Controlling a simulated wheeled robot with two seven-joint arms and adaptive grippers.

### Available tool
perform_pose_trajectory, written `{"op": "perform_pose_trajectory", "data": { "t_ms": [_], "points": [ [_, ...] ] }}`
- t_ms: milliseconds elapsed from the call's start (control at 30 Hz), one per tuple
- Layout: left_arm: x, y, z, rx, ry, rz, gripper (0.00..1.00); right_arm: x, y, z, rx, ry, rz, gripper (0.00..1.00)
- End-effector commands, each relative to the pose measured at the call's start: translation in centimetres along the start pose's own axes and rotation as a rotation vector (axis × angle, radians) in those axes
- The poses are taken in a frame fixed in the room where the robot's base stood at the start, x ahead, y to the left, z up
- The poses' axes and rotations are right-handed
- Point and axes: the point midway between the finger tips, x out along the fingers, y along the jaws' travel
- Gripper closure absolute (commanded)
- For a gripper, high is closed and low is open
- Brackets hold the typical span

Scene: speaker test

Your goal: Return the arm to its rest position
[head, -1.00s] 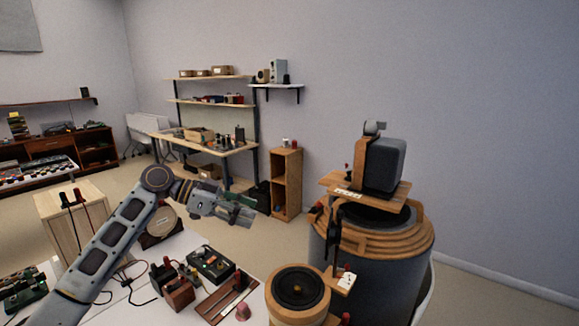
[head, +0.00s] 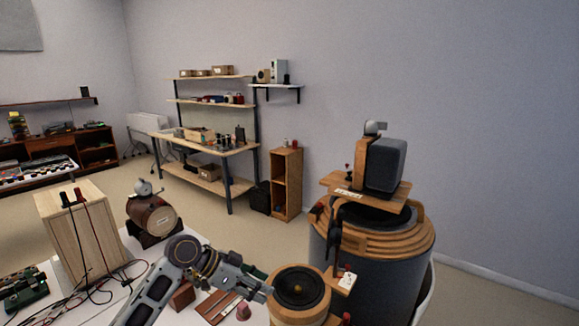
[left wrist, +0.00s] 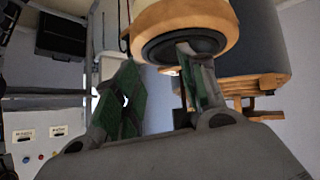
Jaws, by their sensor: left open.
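My left arm (head: 185,262) comes in from the bottom left of the head view, over the white bench. Its left gripper (head: 262,286) is open with nothing seen between the fingers. It lies just left of a round wooden speaker (head: 298,288) with a dark cone. In the left wrist view the two green-padded fingers of the gripper (left wrist: 160,88) stand apart. The round wooden speaker (left wrist: 183,22) shows beyond them, and one finger overlaps it in the picture; I cannot tell whether they touch. My right gripper is not in view.
A pale wooden box (head: 80,235) with leads and a wooden cylinder (head: 152,215) stand left of the arm. A large grey drum (head: 365,270) with wooden rings, bearing a dark speaker (head: 386,165), stands to the right. A shelved workbench (head: 205,150) is at the back.

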Motion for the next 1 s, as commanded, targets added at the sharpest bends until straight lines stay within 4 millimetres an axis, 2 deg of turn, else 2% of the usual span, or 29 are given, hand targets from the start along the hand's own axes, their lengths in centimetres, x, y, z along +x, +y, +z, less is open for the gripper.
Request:
{"op": "perform_pose_trajectory", "data": {
  "t_ms": [200, 500, 800, 1000],
  "points": [
    [2.2, 1.8, 3.6, -0.073, -0.053, -0.049, 0.59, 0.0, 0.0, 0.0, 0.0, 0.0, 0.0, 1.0],
    [4.0, 4.0, 8.3, -0.182, -0.121, -0.136, 0.59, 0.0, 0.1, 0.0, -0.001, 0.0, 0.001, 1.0],
    [4.6, 6.3, 12.9, -0.304, -0.184, -0.238, 0.59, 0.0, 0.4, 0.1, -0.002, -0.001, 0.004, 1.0],
    [4.2, 7.8, 15.8, -0.393, -0.225, -0.317, 0.59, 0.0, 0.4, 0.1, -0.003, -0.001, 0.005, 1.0]
  ]
}}
